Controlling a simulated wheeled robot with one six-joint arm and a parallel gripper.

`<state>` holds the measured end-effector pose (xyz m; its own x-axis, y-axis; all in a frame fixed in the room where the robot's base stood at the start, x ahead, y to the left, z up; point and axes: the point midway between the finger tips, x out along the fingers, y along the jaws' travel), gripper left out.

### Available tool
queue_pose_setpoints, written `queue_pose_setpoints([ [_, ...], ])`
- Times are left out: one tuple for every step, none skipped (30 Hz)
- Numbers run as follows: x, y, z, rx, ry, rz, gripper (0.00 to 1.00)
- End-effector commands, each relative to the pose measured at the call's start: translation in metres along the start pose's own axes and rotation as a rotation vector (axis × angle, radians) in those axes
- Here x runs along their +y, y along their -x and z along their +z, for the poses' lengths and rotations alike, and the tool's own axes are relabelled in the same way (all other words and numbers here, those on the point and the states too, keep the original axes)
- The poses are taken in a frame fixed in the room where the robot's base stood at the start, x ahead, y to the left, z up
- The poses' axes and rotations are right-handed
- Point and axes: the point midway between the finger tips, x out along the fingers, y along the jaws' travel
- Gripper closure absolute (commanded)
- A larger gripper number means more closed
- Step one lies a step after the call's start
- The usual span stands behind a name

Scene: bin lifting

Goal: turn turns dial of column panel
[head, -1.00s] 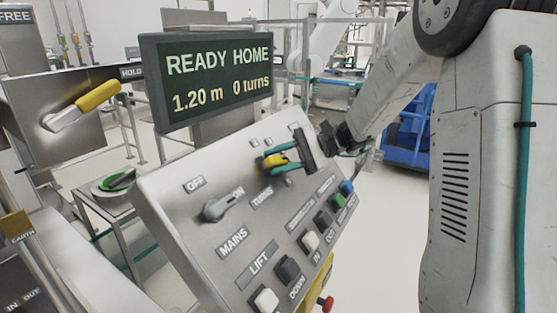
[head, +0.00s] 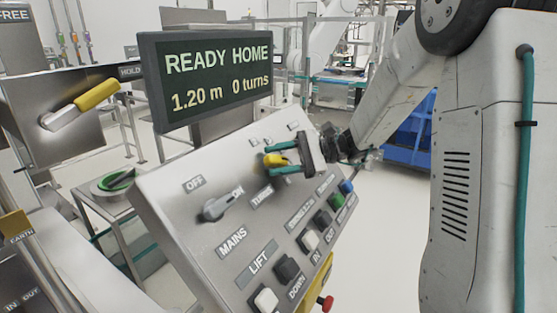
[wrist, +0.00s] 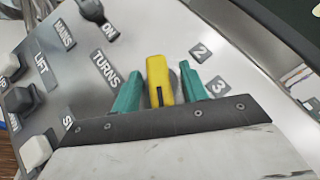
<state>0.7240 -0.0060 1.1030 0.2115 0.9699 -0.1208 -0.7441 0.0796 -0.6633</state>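The turns dial (head: 274,160) is a yellow knob on the sloping grey column panel (head: 180,235). It also shows in the wrist view (wrist: 159,78), beside the TURNS label, with the 2 and 3 marks to its right. My gripper (head: 281,159) is at the dial, one teal finger on each side of it. In the wrist view my gripper (wrist: 158,88) shows narrow gaps between the fingers and the knob, so it looks open around it. The display (head: 212,80) reads READY HOME, 1.20 m, 0 turns.
The mains switch (head: 221,207) points towards ON, left of the dial. Several push buttons (head: 288,268) line the panel's lower right edge. A red knob (head: 326,303) sticks out below. A yellow-handled lever (head: 98,95) is at left. A blue container (head: 408,140) stands behind my arm.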

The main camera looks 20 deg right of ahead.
Motion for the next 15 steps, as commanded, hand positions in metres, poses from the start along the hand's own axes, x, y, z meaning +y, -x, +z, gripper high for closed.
queue_pose_setpoints([
  [0.000, 0.000, 0.000, -0.001, 0.000, 0.001, 0.56],
  [0.000, 0.000, 0.000, -0.001, 0.000, 0.001, 0.56],
  [0.000, 0.000, 0.001, -0.002, 0.000, 0.001, 0.56],
  [0.000, 0.000, 0.001, -0.002, 0.000, 0.001, 0.56],
  [0.000, 0.000, 0.001, -0.002, 0.000, 0.001, 0.56],
  [0.000, 0.000, 0.001, -0.002, 0.000, 0.001, 0.56],
  [0.000, 0.001, 0.001, -0.002, 0.000, 0.001, 0.56],
  [0.000, 0.003, 0.001, -0.001, 0.000, 0.001, 0.56],
  [0.000, 0.006, 0.000, -0.001, 0.000, 0.000, 0.56],
  [0.000, 0.009, 0.000, 0.000, 0.000, 0.000, 0.56],
  [0.000, 0.013, 0.000, 0.000, 0.000, 0.000, 0.56],
  [0.000, 0.020, 0.000, 0.000, 0.000, -0.001, 0.56],
  [0.000, 0.026, 0.000, 0.001, 0.001, -0.002, 0.56],
  [0.000, 0.031, 0.000, 0.001, 0.001, -0.002, 0.56],
  [0.000, 0.039, 0.000, 0.001, 0.001, -0.001, 0.56],
])
